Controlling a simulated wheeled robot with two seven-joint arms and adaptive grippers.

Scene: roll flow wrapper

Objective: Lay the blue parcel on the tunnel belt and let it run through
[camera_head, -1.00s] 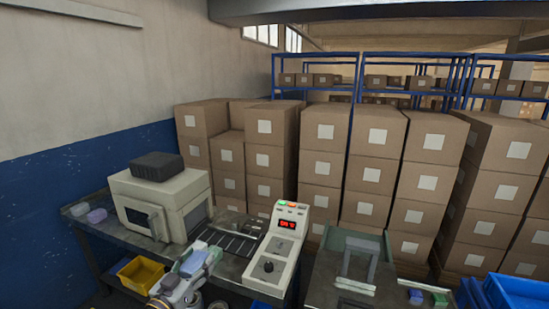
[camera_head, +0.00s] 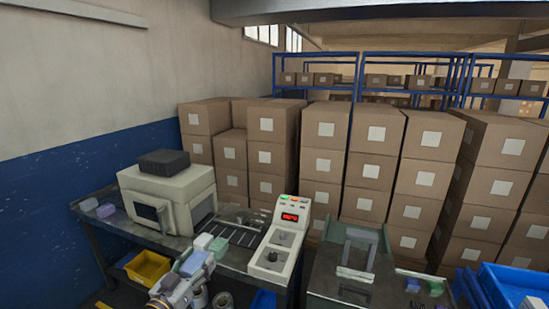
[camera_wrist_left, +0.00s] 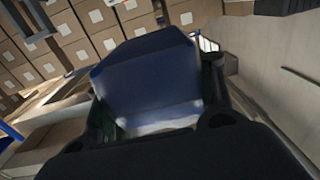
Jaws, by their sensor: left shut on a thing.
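The blue parcel (camera_head: 196,263) is at the front edge of the left table in the head view. My left gripper (camera_head: 180,281) is shut on it; gripper and arm hide part of the parcel. In the left wrist view the parcel (camera_wrist_left: 150,82) fills the space between the two dark fingers. The beige tunnel (camera_head: 170,192) stands behind and to the left, with a dark box on top. The dark slatted belt (camera_head: 238,230) runs to the right of it. My right gripper is in neither view.
A white parcel (camera_head: 203,240) and a green parcel (camera_head: 218,245) lie just behind the blue one. A control panel (camera_head: 280,245) stands right of the belt. A yellow bin (camera_head: 148,268) is below the table. Stacked cartons (camera_head: 325,155) fill the back.

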